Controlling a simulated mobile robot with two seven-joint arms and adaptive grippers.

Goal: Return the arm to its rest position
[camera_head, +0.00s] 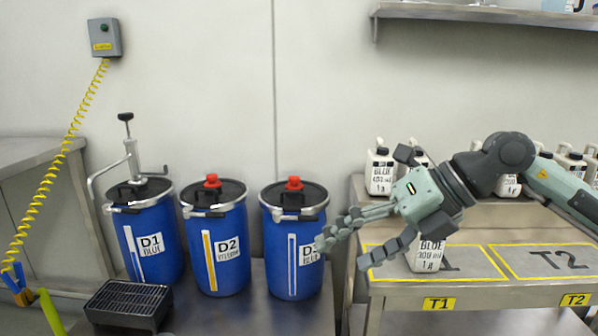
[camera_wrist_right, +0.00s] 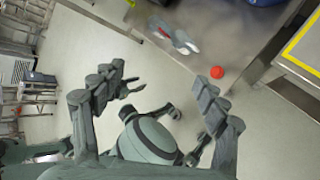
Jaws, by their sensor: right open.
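My right gripper (camera_head: 345,250) reaches in from the right in the head view. Its fingers are spread and point left and down, with nothing between them. They show in front of the right edge of drum D3 (camera_head: 292,248) and the left end of the bench. The right wrist view also shows the open, empty fingers of my right gripper (camera_wrist_right: 165,88) above the floor. A white bottle labelled BLUE (camera_head: 427,262) stands upright in zone T1; my right gripper's body hides its top. My left gripper does not show in the head view.
Drums D1 (camera_head: 150,243) and D2 (camera_head: 217,250) stand left of D3; D1 carries a hand pump (camera_head: 131,150). Several white bottles stand on the bench's raised back ledge (camera_head: 460,213). Zone T2 (camera_head: 540,268) is bare. A wall shelf (camera_head: 470,13) overhangs the bench.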

